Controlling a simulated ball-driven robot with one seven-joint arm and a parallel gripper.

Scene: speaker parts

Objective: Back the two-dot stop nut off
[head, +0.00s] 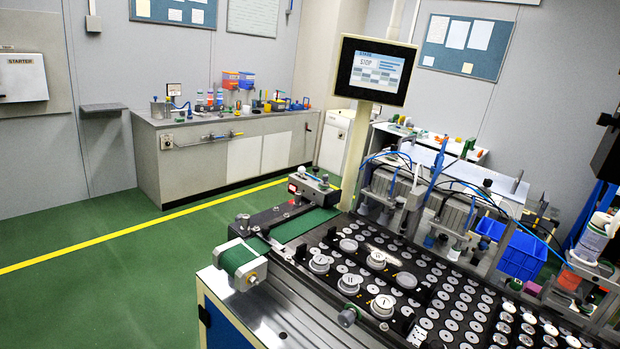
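My gripper is not in view. Several round silver knobs stand on the black plate (300,255) at the lower middle. One knob (349,283) carries two short dark marks. A nearer knob (382,306) carries what looks like one mark, and a farther knob (376,259) has marks too small to read. Another knob (319,263) stands to the left. A grey round knob (347,317) sticks out at the plate's front edge. A small white block with dark dots (417,336) is at the bottom. I cannot tell which part is the two-dot stop nut.
A screen reading STOP (376,70) stands on a post behind the bench. A green belt conveyor (242,262) runs along the left. Slides with blue hoses (450,213) and a blue bin (522,255) are at the right. Green floor (110,300) is free at left.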

